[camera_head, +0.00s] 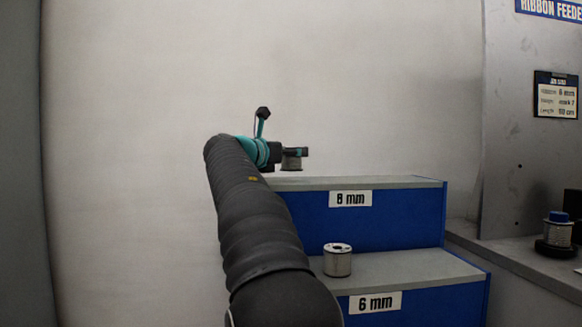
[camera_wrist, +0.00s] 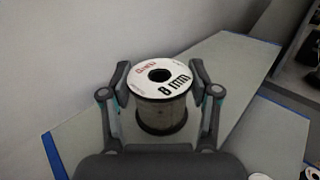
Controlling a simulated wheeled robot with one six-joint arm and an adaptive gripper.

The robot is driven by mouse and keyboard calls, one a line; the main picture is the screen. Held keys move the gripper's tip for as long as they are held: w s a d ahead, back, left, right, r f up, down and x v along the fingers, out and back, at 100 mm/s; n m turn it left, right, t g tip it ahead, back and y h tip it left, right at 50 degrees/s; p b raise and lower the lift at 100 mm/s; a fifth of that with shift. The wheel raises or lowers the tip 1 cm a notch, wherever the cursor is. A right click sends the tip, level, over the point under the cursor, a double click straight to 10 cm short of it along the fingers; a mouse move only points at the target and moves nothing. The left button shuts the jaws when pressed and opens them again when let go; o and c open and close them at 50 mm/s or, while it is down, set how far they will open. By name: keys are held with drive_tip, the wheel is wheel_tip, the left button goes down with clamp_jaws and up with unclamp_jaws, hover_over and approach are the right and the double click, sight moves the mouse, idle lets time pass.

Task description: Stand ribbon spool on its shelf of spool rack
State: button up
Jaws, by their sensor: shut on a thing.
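My gripper (camera_wrist: 160,78) is shut on a ribbon spool (camera_wrist: 164,104) with a white top label reading "8 mm". The spool is upright between the two fingers. In the head view the held spool (camera_head: 291,163) is small, at the end of my arm, by the left end of the upper shelf. Its base appears slightly above that shelf's surface; contact cannot be told. The spool rack (camera_head: 400,222) is blue and stepped with grey tops. Its upper shelf (camera_head: 385,183) is labelled "8 mm", its lower shelf (camera_head: 420,268) "6 mm".
Another spool (camera_head: 337,260) stands on the lower shelf near my arm. The upper shelf is clear to the right of my gripper. A grey bench on the right holds a blue-topped spool-like item (camera_head: 558,230) beside a metal panel with a card (camera_head: 556,95). A pale wall stands behind.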

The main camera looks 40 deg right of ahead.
drive_tip(key=shift+f+b, duration=0.35)
drive_tip(key=shift+f, duration=0.85)
drive_tip(key=shift+f, duration=0.1)
drive_tip(key=o, duration=1.3)
drive_tip(key=shift+f, duration=0.1)
drive_tip(key=shift+o, duration=0.2)
drive_tip(key=shift+r, duration=0.2)
drive_tip(key=v, duration=1.2)
drive_tip(key=shift+f, duration=0.1)
